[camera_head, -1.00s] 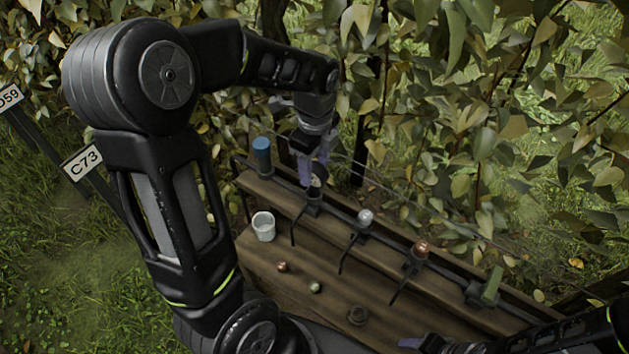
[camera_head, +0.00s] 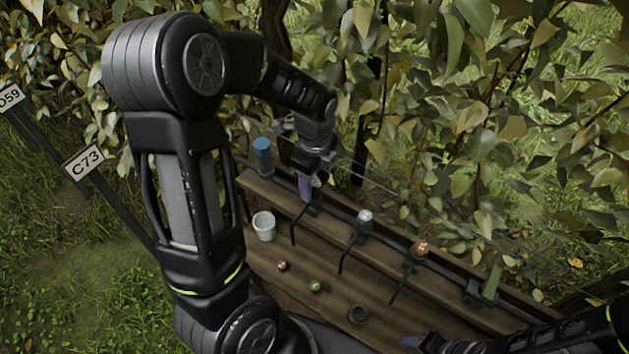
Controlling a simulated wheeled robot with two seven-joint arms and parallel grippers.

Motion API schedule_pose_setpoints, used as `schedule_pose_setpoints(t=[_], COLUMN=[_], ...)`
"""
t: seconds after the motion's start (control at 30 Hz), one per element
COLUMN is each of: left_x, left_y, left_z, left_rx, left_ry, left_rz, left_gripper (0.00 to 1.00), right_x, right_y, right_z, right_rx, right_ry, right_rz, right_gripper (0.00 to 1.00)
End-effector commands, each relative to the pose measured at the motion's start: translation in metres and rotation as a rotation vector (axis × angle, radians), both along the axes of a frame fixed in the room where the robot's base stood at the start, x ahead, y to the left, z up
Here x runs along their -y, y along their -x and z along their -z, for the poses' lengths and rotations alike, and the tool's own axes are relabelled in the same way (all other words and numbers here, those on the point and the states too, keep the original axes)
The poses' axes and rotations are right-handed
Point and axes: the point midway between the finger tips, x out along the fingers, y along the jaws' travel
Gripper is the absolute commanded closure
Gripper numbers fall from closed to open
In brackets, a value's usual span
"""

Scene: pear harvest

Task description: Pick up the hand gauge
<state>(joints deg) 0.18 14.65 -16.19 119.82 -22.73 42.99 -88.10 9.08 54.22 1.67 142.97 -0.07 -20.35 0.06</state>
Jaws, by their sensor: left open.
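My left gripper (camera_head: 310,184) is open, with its purple fingers pointing down at the left holder on the back rail of the wooden bench. A small grey item there is mostly hidden behind the fingers, so I cannot tell its shape or whether they touch it. It may be the hand gauge, but no label confirms this. A silver round-topped piece (camera_head: 365,216) and a copper round-topped piece (camera_head: 421,248) stand in other holders along the rail. My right gripper (camera_head: 415,341) shows only partly at the bottom edge, and its jaw opening is hidden.
A blue cylinder (camera_head: 262,156) and a green block (camera_head: 491,283) stand at the rail's ends. Leafy branches hang close behind the rail.

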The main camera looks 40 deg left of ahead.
Motion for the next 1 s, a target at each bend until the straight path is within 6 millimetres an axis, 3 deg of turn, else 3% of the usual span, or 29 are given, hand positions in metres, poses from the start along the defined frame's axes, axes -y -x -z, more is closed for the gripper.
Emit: schedule_pose_setpoints(t=[0.4, 1.0], left_x=[0.0, 0.0], left_y=[-0.0001, -0.0001], left_z=[-0.0005, -0.0005], left_rx=[0.0, 0.0], left_ry=[0.0, 0.0], left_rz=[0.0, 0.0], left_gripper=[0.49, 0.98], right_x=[0.0, 0.0], right_y=[0.0, 0.0], right_z=[0.0, 0.0], right_rx=[0.0, 0.0], right_ry=[0.0, 0.0], right_rz=[0.0, 0.0], right_gripper=[0.47, 0.47])
